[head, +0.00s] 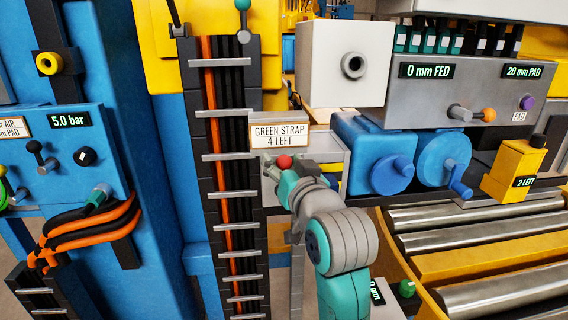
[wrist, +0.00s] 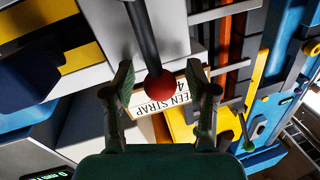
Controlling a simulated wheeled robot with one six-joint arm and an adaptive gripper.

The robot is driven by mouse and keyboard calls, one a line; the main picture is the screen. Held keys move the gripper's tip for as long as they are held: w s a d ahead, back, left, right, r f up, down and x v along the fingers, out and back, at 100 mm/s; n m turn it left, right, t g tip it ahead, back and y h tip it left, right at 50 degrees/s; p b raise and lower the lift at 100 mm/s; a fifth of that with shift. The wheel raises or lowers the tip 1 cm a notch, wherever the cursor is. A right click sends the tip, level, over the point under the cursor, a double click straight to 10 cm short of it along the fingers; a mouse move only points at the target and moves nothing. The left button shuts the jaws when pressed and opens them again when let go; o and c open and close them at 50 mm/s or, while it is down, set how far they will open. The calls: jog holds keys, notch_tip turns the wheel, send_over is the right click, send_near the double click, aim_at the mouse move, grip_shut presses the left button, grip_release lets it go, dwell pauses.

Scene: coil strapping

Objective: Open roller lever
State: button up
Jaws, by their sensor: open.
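A lever with a red ball knob (head: 284,161) stands in front of the grey housing below the "GREEN STRAP 4 LEFT" sign (head: 280,135). In the wrist view the red knob (wrist: 160,86) is on a dark rod (wrist: 142,35). My gripper (head: 287,176) is at the knob in the head view. In the wrist view my gripper (wrist: 161,78) is open, with one finger on each side of the knob. Gaps show between the knob and both fingers. My gripper and wrist hide the lower part of the lever in the head view.
A vertical cable rack (head: 229,155) is just left of the knob. Blue roller housings with a crank (head: 445,160) are to the right. A grey panel (head: 445,95) with an orange-knobbed lever (head: 488,114) is above them. Metal rollers (head: 480,215) lie at lower right.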

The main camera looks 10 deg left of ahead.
grip_shut()
jog(key=shift+a, duration=0.1)
jog(key=s+a+f+n+g+h, duration=0.1)
jog(key=a+f+n, duration=0.6)
jog(key=n, duration=0.7)
jog(key=shift+s+a+h, duration=0.35)
jog(key=shift+s+h, duration=0.3)
jog(key=shift+h, duration=0.55)
jog(key=shift+f, duration=0.1)
